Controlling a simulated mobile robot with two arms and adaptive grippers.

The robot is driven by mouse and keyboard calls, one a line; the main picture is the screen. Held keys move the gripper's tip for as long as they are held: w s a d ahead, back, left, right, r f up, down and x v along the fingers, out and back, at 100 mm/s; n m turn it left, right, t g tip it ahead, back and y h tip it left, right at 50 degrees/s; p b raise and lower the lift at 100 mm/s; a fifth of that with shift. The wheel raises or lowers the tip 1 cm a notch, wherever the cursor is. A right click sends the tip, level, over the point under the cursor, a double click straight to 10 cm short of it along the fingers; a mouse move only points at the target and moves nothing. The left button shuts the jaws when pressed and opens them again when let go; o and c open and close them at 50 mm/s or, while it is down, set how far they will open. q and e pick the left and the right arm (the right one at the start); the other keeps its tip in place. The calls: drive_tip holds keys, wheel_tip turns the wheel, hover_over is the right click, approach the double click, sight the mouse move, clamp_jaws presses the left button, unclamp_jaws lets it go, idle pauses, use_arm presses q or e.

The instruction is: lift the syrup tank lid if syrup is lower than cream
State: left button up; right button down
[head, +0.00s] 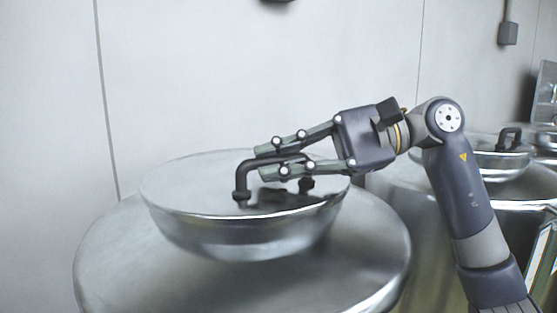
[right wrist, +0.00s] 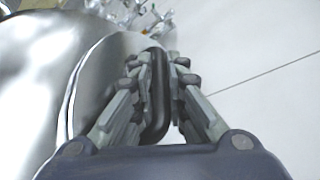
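A steel tank (head: 110,265) stands in the foreground of the head view. Its round metal lid (head: 180,182) has a black bar handle (head: 241,182) on top. My right gripper (head: 264,162) reaches in from the right, with one finger on each side of the handle. In the right wrist view, its fingers (right wrist: 159,80) close in on both sides of the handle (right wrist: 160,110), against the shiny lid (right wrist: 95,85). I cannot tell for certain whether the lid is raised or seated. My left gripper is not in view. No syrup or cream level shows.
A second steel tank with a black-handled lid (head: 490,158) stands behind my right arm at the right. A pale panelled wall (head: 250,70) is close behind the tanks, with a grey box (head: 508,33) on it. The air above the lid is clear.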

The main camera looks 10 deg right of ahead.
drive_tip(key=shift+r, duration=0.1)
drive_tip(key=w+a+r+m+p, duration=0.1)
drive_tip(key=w+r+p, duration=0.3)
drive_tip(key=r, duration=0.4)
drive_tip(key=w+a+r+m+g+h+p, duration=0.1)
drive_tip(key=w+r+m+p, duration=0.1)
drive_tip(key=w+r+p, duration=0.2)
drive_tip(key=shift+w+a+r+g+p, duration=0.15)
drive_tip(key=shift+a+r+g+p, duration=0.2)
drive_tip(key=shift+r+p, duration=1.5)
drive_tip(key=shift+r, duration=0.2)
